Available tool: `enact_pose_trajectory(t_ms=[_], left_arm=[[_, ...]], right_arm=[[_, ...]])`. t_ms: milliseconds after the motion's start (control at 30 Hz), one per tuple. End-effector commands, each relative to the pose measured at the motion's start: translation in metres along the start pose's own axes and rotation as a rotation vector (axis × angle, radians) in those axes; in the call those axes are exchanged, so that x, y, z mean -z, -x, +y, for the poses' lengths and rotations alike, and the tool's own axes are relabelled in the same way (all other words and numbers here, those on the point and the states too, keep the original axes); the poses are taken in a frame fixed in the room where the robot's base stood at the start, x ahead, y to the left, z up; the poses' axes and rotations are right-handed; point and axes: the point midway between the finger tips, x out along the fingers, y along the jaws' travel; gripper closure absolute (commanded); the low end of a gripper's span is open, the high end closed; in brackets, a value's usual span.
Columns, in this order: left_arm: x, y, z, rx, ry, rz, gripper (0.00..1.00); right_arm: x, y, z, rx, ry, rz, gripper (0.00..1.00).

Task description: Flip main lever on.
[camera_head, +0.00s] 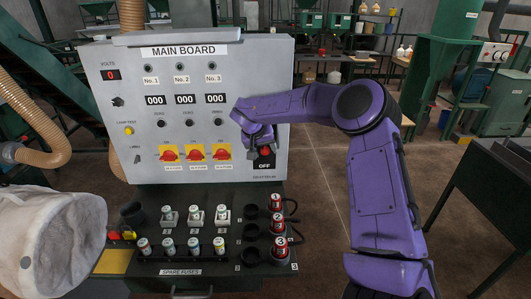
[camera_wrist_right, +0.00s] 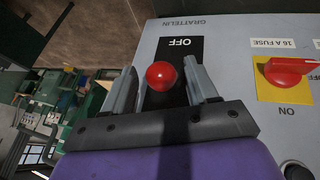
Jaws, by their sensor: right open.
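The main board (camera_head: 240,85) is a grey panel with an OFF label at its lower right. The main lever (camera_head: 265,151) there has a red ball knob, which shows in the wrist view (camera_wrist_right: 161,76) against a black plate reading OFF. My right gripper (camera_head: 258,138) is at the lever, partly hiding it in the head view. In the wrist view, its two fingers are open, one on each side of the red knob, with visible gaps. Whether they touch any part of the lever cannot be told. My left gripper is not in view.
Several red rotary switches on yellow plates (camera_head: 196,153) sit left of the lever; one shows close by in the wrist view (camera_wrist_right: 288,72). Below is a black shelf with spare fuses (camera_head: 180,245) and red numbered cylinders (camera_head: 278,225). A white bag (camera_head: 62,240) hangs at left.

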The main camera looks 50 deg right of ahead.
Motion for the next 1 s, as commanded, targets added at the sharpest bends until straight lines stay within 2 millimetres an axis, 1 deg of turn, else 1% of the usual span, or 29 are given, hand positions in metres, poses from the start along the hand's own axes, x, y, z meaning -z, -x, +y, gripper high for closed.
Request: enact_pose_trajectory(t_ms=[33,200,300,400,533,1000], left_arm=[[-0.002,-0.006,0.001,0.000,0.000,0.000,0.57],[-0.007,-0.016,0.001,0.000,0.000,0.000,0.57],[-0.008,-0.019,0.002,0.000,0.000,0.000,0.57],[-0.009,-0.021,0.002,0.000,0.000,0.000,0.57],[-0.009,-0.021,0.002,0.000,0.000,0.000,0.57],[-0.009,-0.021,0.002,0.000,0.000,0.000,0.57]], right_arm=[[-0.001,0.009,-0.001,0.003,0.000,0.005,0.42],[-0.001,0.051,-0.001,0.003,0.000,0.005,0.42],[-0.001,0.070,0.000,0.001,-0.001,0.002,0.42],[-0.001,0.084,0.000,0.001,-0.001,0.001,0.42],[-0.001,0.090,0.001,0.000,0.000,-0.002,0.42],[-0.001,0.090,0.001,0.000,0.000,-0.002,0.42]])
